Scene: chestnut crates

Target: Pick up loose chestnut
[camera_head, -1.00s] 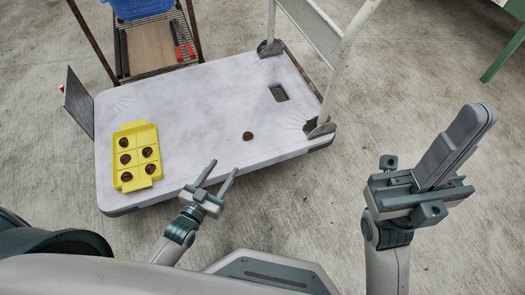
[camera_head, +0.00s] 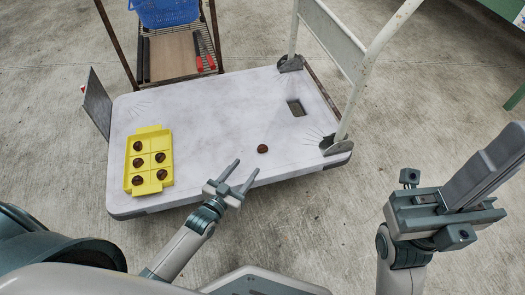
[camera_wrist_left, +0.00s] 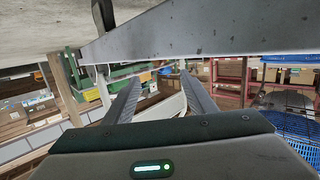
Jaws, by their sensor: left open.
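The loose brown chestnut (camera_head: 262,149) lies alone on the pale top of the flat cart (camera_head: 215,120), right of its middle. My left gripper (camera_head: 240,172) is open and empty, its fingertips close to the cart's front edge, left of and nearer than the chestnut. In the left wrist view its two fingers (camera_wrist_left: 160,82) stand apart with nothing between them. No chestnut shows in that view. My right gripper (camera_head: 490,165) is at the right over the concrete floor, its fingers together with nothing visible in them.
A yellow tray (camera_head: 165,140) with several chestnuts in its compartments sits at the cart's left; its upper right compartment looks empty. The cart's upright white handle (camera_head: 355,100) rises at the right. A rack with a blue basket (camera_head: 165,12) stands behind. The cart's middle is clear.

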